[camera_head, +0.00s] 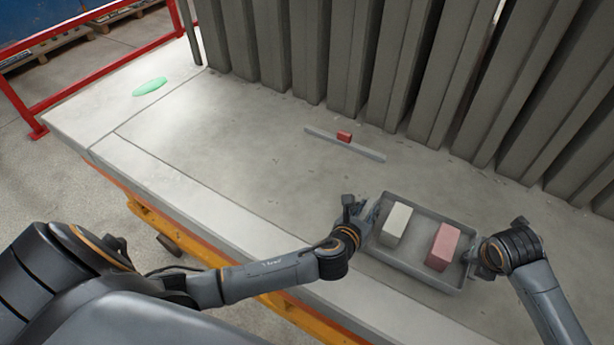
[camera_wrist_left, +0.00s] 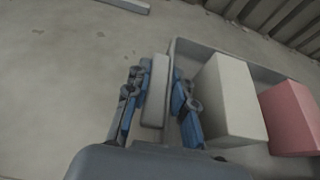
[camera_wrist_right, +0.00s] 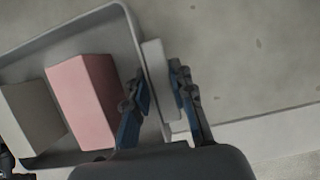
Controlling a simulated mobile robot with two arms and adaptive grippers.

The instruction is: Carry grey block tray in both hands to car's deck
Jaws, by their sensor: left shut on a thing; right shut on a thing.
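The grey block tray (camera_head: 418,264) is at the lower right of the head view, over the pale concrete deck (camera_head: 240,160). It holds a white block (camera_head: 395,224) and a pink block (camera_head: 442,246). My left gripper (camera_head: 368,215) is shut on the tray's left end; the left wrist view shows its fingers on both sides of a grip piece (camera_wrist_left: 156,90). My right gripper (camera_head: 474,256) is shut on the opposite end, its fingers around a similar grip piece (camera_wrist_right: 159,80). I cannot tell whether the tray touches the deck.
A grey strip (camera_head: 365,150) with a small red block (camera_head: 344,137) lies behind the tray. Tall grey panels (camera_head: 350,55) line the back. A green patch (camera_head: 150,86) lies at the far left, near a red rail (camera_head: 95,63). The deck's left half is mostly clear.

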